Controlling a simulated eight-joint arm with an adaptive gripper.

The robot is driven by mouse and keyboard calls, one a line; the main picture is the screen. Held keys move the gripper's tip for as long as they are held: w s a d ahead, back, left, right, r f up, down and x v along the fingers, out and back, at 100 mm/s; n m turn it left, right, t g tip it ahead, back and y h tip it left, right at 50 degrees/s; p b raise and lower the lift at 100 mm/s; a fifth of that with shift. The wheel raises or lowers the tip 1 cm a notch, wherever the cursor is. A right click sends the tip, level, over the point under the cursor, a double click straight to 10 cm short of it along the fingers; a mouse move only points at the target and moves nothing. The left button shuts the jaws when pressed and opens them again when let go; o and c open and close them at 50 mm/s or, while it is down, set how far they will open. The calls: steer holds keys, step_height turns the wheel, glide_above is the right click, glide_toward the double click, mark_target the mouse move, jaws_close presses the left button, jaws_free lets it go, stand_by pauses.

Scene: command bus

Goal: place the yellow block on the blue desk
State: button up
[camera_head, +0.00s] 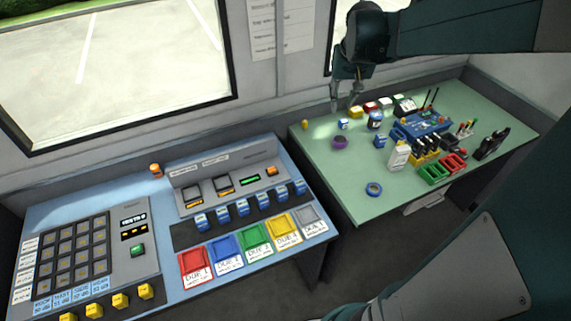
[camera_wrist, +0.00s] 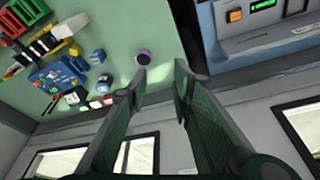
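A small yellow block (camera_head: 356,111) is on the green desk near its back edge, beside a row of coloured blocks. My gripper (camera_head: 347,104) hangs above the back of the green desk, close to the yellow block in the picture; contact is not clear. Its fingers are apart in the wrist view (camera_wrist: 160,70), with nothing between them. I cannot clearly make out the yellow block in the wrist view; the left finger may hide it. The blue desk (camera_head: 165,210) is on the left in the head view, with part at the top right of the wrist view (camera_wrist: 262,46).
A keypad panel (camera_head: 75,255) and coloured trays crowd the blue desk.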

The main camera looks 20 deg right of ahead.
steer(key=s+a+n+t, duration=0.1)
steer(key=s+a, duration=0.5)
steer(key=a, duration=0.3)
steer(key=s+a+n+t+y, duration=0.1)
steer(key=s+a+n, duration=0.1)
steer(key=s+a, duration=0.4)
steer(key=s+a+n+t, duration=0.1)
steer(key=s+a, duration=0.5)
steer(key=a, duration=0.7)
steer(key=shift+s+n+t, duration=0.35)
steer(key=shift+n+t, duration=0.05)
steer(key=shift+t, duration=0.2)
steer(key=shift+o, duration=0.5)
steer(key=shift+w+d, duration=0.1)
